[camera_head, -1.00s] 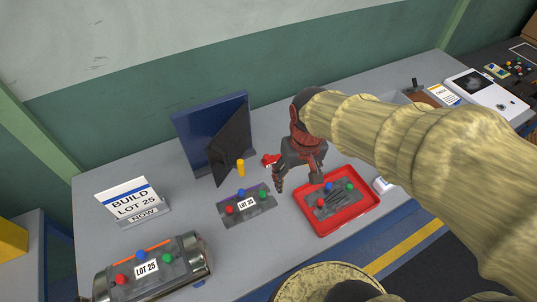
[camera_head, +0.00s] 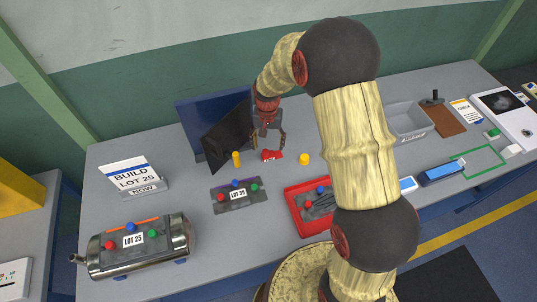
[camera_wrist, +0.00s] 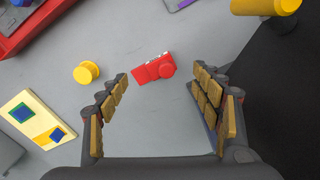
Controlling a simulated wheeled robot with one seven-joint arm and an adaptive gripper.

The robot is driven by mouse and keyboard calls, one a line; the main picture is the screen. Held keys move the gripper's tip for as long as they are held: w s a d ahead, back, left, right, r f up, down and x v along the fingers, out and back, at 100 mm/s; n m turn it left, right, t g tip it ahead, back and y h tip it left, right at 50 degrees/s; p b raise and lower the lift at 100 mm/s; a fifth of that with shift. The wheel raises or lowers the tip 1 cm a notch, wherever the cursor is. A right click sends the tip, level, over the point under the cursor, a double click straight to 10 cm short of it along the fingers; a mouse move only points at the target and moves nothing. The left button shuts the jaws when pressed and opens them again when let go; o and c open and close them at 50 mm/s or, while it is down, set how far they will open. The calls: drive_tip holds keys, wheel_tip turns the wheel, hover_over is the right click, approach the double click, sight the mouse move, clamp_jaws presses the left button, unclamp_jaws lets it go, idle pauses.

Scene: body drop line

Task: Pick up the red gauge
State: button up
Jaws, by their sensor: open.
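The red gauge (camera_head: 272,156), a small red piece with a boxy part and a rounded end, lies on the grey table in front of the dark upright panel. In the wrist view the red gauge (camera_wrist: 154,69) shows just beyond my fingertips, between their lines. My gripper (camera_head: 268,143) is open and empty, pointing down close to the gauge. Its two padded fingers also show in the wrist view (camera_wrist: 160,86), spread wide on either side, and I see no contact with the gauge.
A yellow cylinder (camera_head: 236,159) stands left of the gauge and a yellow spool-shaped piece (camera_head: 304,159) to its right. The dark panel (camera_head: 228,137) is close behind.

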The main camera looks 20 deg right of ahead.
sight(268, 151)
drive_tip(key=shift+a+f, duration=0.1)
drive_tip(key=shift+f, duration=0.1)
drive_tip(key=shift+w+f, duration=0.1)
drive_tip(key=shift+f, duration=0.8)
drive_tip(key=f, duration=0.5)
drive_tip(key=shift+w+d+f, duration=0.25)
drive_tip(key=shift+w+f, duration=0.05)
drive_tip(key=shift+c, duration=1.2)
drive_tip(key=c, duration=1)
drive_tip(key=shift+o, duration=0.2)
drive_tip(key=shift+r, duration=0.15)
